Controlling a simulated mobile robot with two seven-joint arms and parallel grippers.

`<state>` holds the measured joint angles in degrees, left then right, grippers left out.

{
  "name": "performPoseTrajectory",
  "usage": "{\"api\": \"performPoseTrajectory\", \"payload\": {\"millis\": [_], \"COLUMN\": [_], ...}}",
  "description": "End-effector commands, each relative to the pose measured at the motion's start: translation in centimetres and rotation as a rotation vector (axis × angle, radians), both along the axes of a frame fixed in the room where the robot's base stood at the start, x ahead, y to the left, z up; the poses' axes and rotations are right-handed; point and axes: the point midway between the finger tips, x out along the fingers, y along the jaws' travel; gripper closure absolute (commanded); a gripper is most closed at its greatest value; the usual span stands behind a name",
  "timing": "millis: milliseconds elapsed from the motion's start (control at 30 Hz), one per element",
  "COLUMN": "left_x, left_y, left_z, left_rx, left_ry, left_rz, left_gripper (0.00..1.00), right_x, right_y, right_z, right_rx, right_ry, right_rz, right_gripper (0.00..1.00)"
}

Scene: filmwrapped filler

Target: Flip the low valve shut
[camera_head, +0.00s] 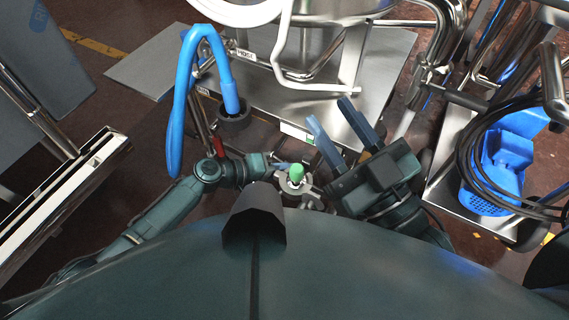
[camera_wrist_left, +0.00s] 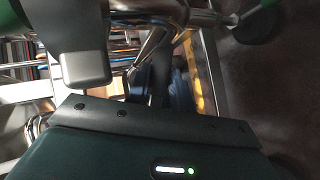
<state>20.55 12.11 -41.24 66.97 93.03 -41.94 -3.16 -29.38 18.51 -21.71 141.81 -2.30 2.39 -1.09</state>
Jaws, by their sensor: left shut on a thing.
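The low valve (camera_head: 297,188) is a small metal fitting with a green handle end (camera_head: 297,173), low and near the middle of the head view. My left gripper (camera_head: 282,167) reaches it from the left and is shut on the handle; the contact itself is small and partly hidden. In the left wrist view a dark finger pad shows at the upper left, with green patches at the top edge, and the grip point is not clear. My right gripper (camera_head: 328,110) is open and empty, its two blue fingers apart, to the right of the valve.
A blue hose (camera_head: 179,105) hangs at the left of the valve. A steel plate (camera_head: 385,75) with white pipes lies beyond. Black cable loops and a blue basket (camera_head: 490,175) stand at the right. A metal frame (camera_head: 65,205) is at the left.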

Motion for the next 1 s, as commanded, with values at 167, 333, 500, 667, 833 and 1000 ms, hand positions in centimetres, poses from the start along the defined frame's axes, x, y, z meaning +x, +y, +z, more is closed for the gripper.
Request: {"api": "performPoseTrajectory", "payload": {"millis": [167,333,500,667,833,1000], "left_x": [0.1,0.1,0.1,0.1,0.1,0.1], "left_y": [0.2,0.2,0.2,0.2,0.2,0.2], "left_z": [-0.3,-0.5,-0.5,-0.5,-0.5,-0.5], "left_rx": [0.079,0.092,0.092,0.091,0.09,0.09], "left_ry": [-0.052,-0.061,-0.061,-0.06,-0.06,-0.06], "left_rz": [0.0,0.0,0.0,0.0,0.0,0.0], "left_gripper": [1.0,1.0,1.0,0.65,0.56,0.56], "right_x": [-0.4,-0.4,-0.4,-0.4,-0.4,-0.4], "right_y": [0.1,0.2,0.2,0.2,0.1,0.1], "right_z": [-0.9,-1.1,-1.1,-1.1,-1.0,-1.0], "right_rx": [0.006,0.007,0.007,0.008,0.007,0.008], "right_ry": [0.079,0.088,0.086,0.085,0.085,0.084], "right_rz": [0.0,0.0,0.0,0.0,-0.001,0.0], "right_gripper": [0.64,0.64,0.64,0.64,0.64,0.64]}}
